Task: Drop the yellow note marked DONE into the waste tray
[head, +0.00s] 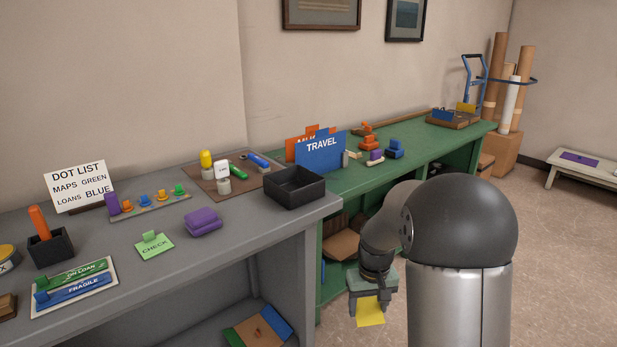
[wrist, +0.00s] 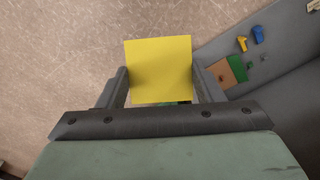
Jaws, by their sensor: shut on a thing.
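A yellow note (head: 371,311) hangs below my gripper (head: 372,292) in the head view, over the floor in front of the benches. In the wrist view the yellow note (wrist: 158,70) sits between the two fingers of my gripper (wrist: 160,88), which is shut on it. No writing can be read on its visible face. A small bit of green shows just under the note in the wrist view. A black open tray (head: 294,187) stands on the grey bench's right end; it carries no readable label, and its visible inside looks empty. My gripper is right of and below this tray.
The grey bench (head: 262,222) holds a green CHECK note (head: 154,245), a purple block (head: 203,222), stamps and a DOT LIST card (head: 80,186). The green bench (head: 421,156) has a blue TRAVEL divider (head: 320,150) beside the tray. Open floor lies right.

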